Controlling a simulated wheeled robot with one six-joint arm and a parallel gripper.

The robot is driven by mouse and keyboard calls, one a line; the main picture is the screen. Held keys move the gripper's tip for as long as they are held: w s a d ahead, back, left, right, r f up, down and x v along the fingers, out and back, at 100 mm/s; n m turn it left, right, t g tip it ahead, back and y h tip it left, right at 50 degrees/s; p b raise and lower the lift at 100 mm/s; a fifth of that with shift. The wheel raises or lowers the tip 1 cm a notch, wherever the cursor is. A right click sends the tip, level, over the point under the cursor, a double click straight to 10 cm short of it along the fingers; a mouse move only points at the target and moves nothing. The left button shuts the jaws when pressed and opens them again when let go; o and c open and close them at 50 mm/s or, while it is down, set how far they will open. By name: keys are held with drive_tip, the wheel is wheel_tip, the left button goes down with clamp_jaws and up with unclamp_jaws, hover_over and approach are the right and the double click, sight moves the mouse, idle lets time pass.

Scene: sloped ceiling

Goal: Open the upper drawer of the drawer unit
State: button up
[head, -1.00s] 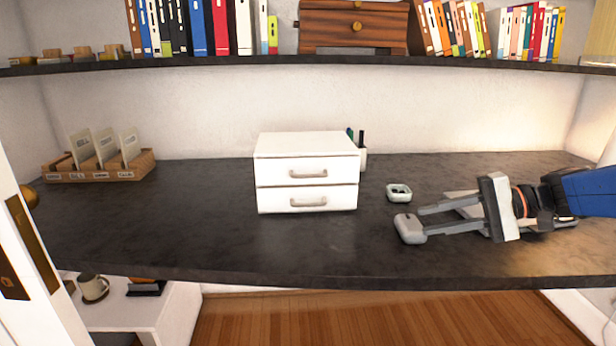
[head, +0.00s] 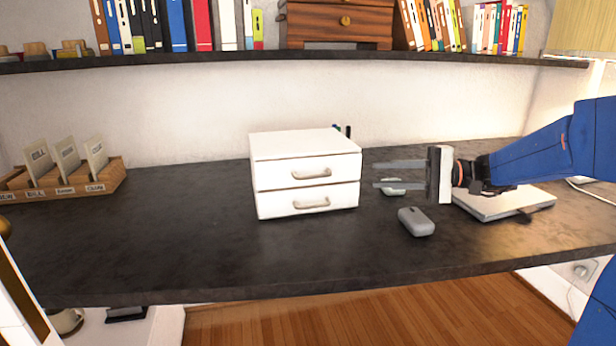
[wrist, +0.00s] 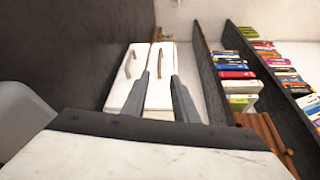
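The white drawer unit (head: 272,146) stands on the dark desk, with two closed drawers facing front. The upper drawer (head: 285,174) has a curved metal handle (head: 311,173); the lower drawer (head: 285,205) has a similar one. My gripper (head: 374,175) is to the right of the unit, its two fingers apart and pointing left toward it. It is open and empty, apart from the handle. In the wrist view the unit appears turned sideways, with both handles visible beyond the fingers (wrist: 162,80).
A grey mouse (head: 416,222) lies below my gripper on the desk. A small pale dish (head: 393,187) is partly hidden behind the fingers. A closed laptop (head: 505,203) lies to the right. A card holder (head: 70,190) stands at left. The desk in front of the unit is clear.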

sight(322, 177)
drive_tip(key=a, duration=0.5)
drive_tip(key=w+a+f, duration=0.1)
drive_tip(key=a, duration=1)
drive_tip(key=shift+w+a+f, duration=0.2)
drive_tip(key=shift+w+a, duration=0.1)
drive_tip(key=shift+w, duration=0.05)
clamp_jaws()
idle(0.9)
